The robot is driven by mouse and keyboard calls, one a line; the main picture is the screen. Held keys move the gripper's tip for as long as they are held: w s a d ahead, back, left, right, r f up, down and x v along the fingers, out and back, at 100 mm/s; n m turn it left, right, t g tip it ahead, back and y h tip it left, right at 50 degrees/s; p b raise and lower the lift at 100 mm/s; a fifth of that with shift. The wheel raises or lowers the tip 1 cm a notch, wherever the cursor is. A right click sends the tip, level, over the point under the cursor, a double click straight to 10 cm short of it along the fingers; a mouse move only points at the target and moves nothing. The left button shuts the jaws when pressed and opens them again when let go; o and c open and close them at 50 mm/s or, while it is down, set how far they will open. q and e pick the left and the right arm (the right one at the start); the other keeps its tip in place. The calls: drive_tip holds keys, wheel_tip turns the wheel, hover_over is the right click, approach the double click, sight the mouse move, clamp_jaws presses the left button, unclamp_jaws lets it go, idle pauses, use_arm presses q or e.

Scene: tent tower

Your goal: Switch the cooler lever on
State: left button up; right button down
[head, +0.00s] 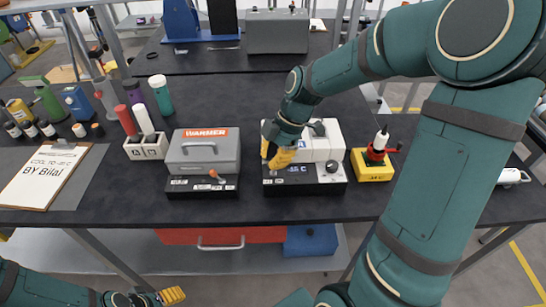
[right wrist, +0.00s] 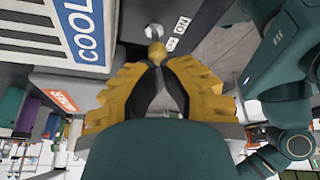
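The cooler (head: 326,143) is a white box on a black base (head: 306,190) with a dark knob, right of the table's middle. It also shows in the right wrist view as a white panel lettered COOL (right wrist: 85,38). Its lever (right wrist: 157,50) has an orange-tan knob on a metal mount and appears beside the OFF label (right wrist: 171,44); the ON label (right wrist: 182,24) is farther up. My left gripper (head: 173,296) is low, in front of the table.
The grey warmer (head: 205,152) with its own orange-tipped lever (head: 213,174) stands left of the cooler. A yellow box (head: 371,166) with a red-and-white top stands to the right. A clipboard (head: 43,175) and several bottles are at the left. The table front between them is clear.

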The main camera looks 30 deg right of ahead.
drive_tip(key=shift+r, duration=0.1)
drive_tip(key=shift+r+p, duration=0.5)
drive_tip(key=shift+r, duration=0.25)
use_arm(q)
drive_tip(key=shift+r, duration=0.45)
use_arm(e)
drive_tip(key=shift+w+a, duration=0.1)
drive_tip(key=shift+a, duration=0.1)
use_arm(q)
drive_tip(key=shift+s+a+r+p, duration=0.2)
drive_tip(key=shift+s+r+p, duration=0.1)
drive_tip(key=shift+r+p, duration=0.2)
drive_tip(key=shift+s+a+r+p, duration=0.15)
drive_tip(key=shift+s+r+p, duration=0.1)
drive_tip(key=shift+r+p, duration=0.2)
use_arm(e)
drive_tip(key=a+v, duration=0.1)
drive_tip(key=v, duration=0.8)
drive_tip(key=shift+s+a+r, duration=0.35)
drive_tip(key=shift+r, duration=0.15)
